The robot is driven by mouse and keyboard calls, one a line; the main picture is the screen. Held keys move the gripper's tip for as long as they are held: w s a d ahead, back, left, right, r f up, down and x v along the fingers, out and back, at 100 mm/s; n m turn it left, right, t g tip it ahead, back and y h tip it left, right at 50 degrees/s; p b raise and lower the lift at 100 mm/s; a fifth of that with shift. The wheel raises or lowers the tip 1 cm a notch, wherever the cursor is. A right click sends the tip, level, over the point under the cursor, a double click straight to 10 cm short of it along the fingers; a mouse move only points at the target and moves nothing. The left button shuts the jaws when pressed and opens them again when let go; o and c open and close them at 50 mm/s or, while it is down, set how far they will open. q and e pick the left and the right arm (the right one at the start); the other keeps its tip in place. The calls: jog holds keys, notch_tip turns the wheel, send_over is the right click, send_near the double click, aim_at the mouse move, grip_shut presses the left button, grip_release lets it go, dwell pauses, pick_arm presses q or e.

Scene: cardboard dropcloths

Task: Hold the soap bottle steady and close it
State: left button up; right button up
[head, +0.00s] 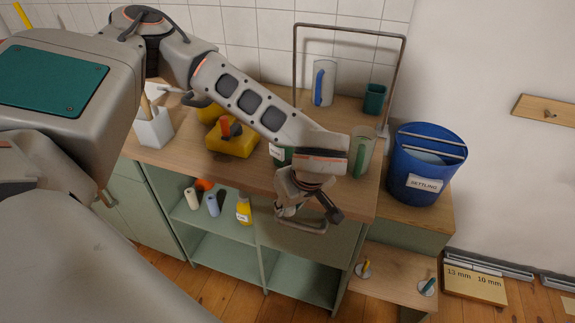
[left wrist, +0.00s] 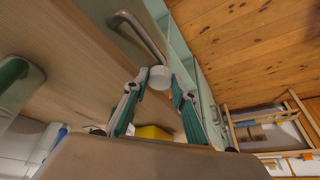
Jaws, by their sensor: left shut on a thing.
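My left gripper (head: 308,204) reaches over the counter's front edge, above a drawer handle. In the left wrist view its fingers (left wrist: 160,88) are shut on a small white round piece (left wrist: 161,76), which looks like a cap. On the counter, a green container with a white label (head: 277,151) is mostly hidden behind my left arm; I cannot tell whether it is the soap bottle. A yellow bottle with a white label (head: 244,210) stands upright on the shelf below, away from the gripper. Its label is too small to read. My right gripper is out of view.
A green jug (head: 362,153) stands right of my left wrist, near the counter edge. A yellow object (head: 232,143) is on the counter to the left. A blue bucket (head: 421,166) stands at the right. A metal drawer handle (left wrist: 139,33) is close to the held piece.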

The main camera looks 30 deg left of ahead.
pick_arm(q)
notch_tip(320, 180, down, 6)
jog(key=s+d+m, duration=0.1)
jog(key=s, duration=0.1)
jog(key=shift+d+r+m+h, duration=0.15)
jog(key=shift+d+m+h, duration=0.05)
jog(key=shift+m+h, duration=0.1)
jog(key=shift+s+a, duration=0.1)
jog(key=shift+s, duration=0.05)
